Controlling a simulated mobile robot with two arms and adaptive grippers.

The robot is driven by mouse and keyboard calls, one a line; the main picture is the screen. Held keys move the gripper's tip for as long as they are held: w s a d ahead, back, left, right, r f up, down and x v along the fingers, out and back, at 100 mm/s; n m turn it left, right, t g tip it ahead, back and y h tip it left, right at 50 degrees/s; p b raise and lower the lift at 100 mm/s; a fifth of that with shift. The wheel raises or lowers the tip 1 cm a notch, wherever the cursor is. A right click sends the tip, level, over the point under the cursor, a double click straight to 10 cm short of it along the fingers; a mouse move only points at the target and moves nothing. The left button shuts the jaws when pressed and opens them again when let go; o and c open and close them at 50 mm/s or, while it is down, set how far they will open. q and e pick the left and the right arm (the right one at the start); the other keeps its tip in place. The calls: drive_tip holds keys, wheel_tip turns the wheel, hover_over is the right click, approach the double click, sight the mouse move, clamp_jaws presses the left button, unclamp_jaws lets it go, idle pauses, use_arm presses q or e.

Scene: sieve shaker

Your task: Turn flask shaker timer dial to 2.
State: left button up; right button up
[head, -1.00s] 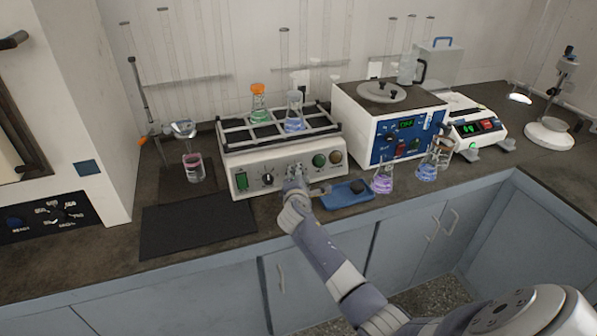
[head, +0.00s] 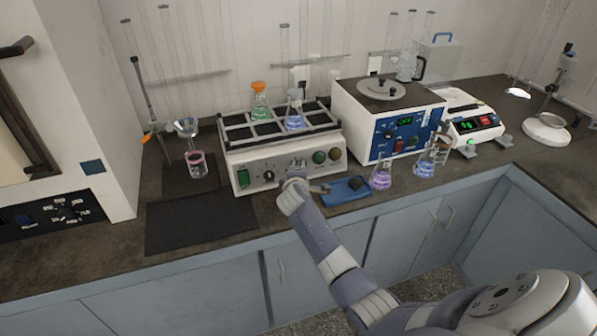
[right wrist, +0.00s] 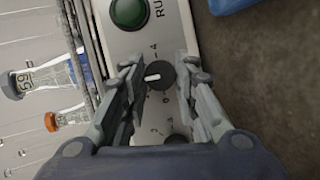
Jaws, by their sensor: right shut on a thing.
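The flask shaker (head: 232,160) stands on the bench with flasks in its rack. Its timer dial is hidden behind my right gripper (head: 297,181) in the head view. In the right wrist view the dark round timer dial (right wrist: 163,75) with a white pointer mark sits between the fingers of my right gripper (right wrist: 160,82), which is shut on it. The pointer lies roughly sideways in that picture, toward the left. A "4" shows above the dial; the other scale marks are partly hidden or too small to read surely. My left gripper is not in view.
A black speed knob (head: 269,175) and a green switch (head: 243,178) are left of the gripper; a green button (head: 319,157) is right. A dark mat (head: 200,223) lies left.

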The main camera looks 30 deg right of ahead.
drive_tip(key=o, duration=1)
drive_tip(key=v, duration=1.2)
drive_tip(key=shift+s+d, duration=0.1)
drive_tip(key=shift+f, duration=0.15)
